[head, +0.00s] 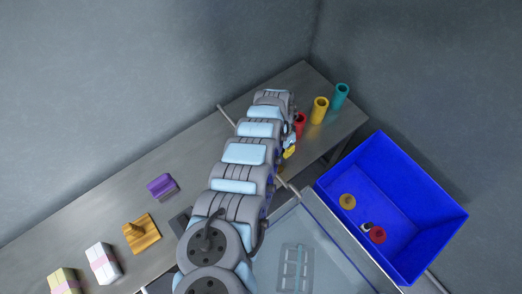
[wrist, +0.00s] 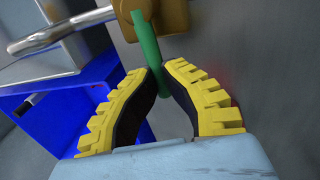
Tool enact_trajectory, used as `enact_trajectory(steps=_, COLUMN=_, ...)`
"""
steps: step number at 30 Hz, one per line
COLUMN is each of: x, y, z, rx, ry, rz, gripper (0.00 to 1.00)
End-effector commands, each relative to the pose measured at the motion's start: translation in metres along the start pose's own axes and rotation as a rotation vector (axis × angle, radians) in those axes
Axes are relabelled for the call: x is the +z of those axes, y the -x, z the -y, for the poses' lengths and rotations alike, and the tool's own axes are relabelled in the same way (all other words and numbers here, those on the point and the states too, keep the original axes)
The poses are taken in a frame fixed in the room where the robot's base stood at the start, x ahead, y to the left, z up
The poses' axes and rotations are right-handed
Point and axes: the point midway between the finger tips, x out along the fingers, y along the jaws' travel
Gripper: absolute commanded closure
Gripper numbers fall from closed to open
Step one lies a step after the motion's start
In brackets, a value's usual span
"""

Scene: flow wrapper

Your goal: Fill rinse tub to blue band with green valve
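In the wrist view a green valve handle (wrist: 147,42) hangs from a brass-coloured body (wrist: 165,16) at the top. My gripper (wrist: 161,67), with yellow-ribbed fingers, has its tips close on both sides of the handle, with a gap about as wide as the handle. It appears shut on it. I cannot make out a tub with a blue band or any water level in either view.
A blue bin (head: 442,213) at the right holds small round pieces. Red (head: 300,119), yellow (head: 319,111) and teal (head: 340,96) cylinders stand at the bench's far end. A purple block (head: 162,185), a wooden tool (head: 141,236) and wrapped packs (head: 102,262) lie along the bench.

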Motion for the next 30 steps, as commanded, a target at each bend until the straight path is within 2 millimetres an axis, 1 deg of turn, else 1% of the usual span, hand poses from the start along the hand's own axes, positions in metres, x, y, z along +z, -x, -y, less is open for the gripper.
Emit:
enact_trajectory(steps=1, x=-0.005, y=-0.005, z=-0.005, rx=-0.001, ry=-0.024, rz=0.005, gripper=1.0)
enact_trajectory(steps=3, x=-0.008, y=-0.005, z=-0.01, rx=-0.001, ry=-0.042, rz=0.009, gripper=1.0)
enact_trajectory(steps=12, x=-0.008, y=-0.004, z=-0.011, rx=0.0, ry=-0.047, rz=0.011, gripper=1.0)
enact_trajectory(steps=13, x=-0.009, y=-0.004, z=-0.011, rx=0.0, ry=-0.047, rz=0.011, gripper=0.86)
enact_trajectory(steps=14, x=-0.009, y=-0.004, z=-0.011, rx=0.0, ry=-0.046, rz=0.011, gripper=0.77)
enact_trajectory(steps=15, x=-0.009, y=-0.004, z=-0.011, rx=0.0, ry=-0.046, rz=0.011, gripper=0.66)
enact_trajectory(steps=16, x=-0.009, y=-0.004, z=-0.011, rx=0.0, ry=-0.046, rz=0.011, gripper=0.58)
enact_trajectory(steps=26, x=-0.008, y=-0.002, z=-0.01, rx=0.0, ry=-0.045, rz=0.01, gripper=0.58)
enact_trajectory(steps=30, x=-0.009, y=0.006, z=-0.009, rx=-0.001, ry=-0.044, rz=0.009, gripper=0.58)
